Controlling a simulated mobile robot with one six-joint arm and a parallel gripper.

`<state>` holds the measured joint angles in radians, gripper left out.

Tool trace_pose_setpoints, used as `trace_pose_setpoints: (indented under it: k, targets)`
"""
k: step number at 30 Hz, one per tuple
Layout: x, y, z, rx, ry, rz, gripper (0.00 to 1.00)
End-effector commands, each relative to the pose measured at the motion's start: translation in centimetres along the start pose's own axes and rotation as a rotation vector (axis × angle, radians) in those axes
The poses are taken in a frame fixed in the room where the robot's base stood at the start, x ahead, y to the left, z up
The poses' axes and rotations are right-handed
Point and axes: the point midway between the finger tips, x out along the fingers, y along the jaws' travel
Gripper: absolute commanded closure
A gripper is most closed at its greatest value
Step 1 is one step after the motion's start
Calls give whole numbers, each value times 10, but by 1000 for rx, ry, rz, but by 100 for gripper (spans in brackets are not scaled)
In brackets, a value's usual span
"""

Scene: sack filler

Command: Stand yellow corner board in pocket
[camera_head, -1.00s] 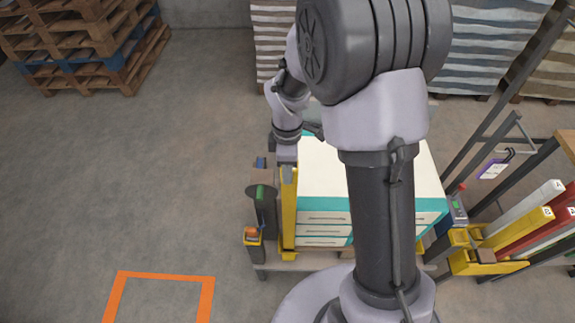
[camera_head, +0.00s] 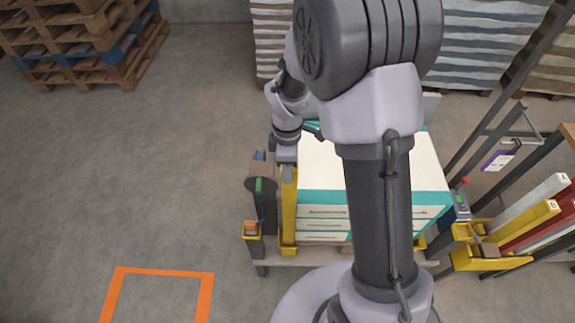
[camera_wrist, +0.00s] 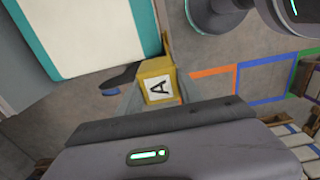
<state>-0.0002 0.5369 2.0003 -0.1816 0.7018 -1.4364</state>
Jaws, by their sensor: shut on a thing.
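The yellow corner board (camera_head: 289,212) stands upright at the left front corner of the white and teal load (camera_head: 322,170). My gripper (camera_head: 287,166) is shut on its top end. In the wrist view the board's yellow end with a white "A" label (camera_wrist: 158,85) sits between my fingertips (camera_wrist: 152,98). A small yellow pocket (camera_head: 288,250) is at the foot of the board. The board's lower end meets it, but I cannot tell whether it is fully inside.
A dark post with a green part (camera_head: 259,188) and a small yellow bin (camera_head: 252,231) stand close on the left. A rack of white, yellow and red boards (camera_head: 525,232) is at the right. An orange floor outline (camera_head: 160,272) lies front left, with clear floor behind it.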

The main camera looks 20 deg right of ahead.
Motion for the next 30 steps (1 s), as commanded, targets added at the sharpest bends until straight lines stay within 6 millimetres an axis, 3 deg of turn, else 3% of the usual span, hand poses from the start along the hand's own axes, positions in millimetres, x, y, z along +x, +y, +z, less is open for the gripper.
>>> trace_pose_setpoints:
  k: [21, 30]
  targets:
    - [74, 0, 0, 0, 0, 0, 100]
    - [74, 0, 0, 0, 0, 0, 100]
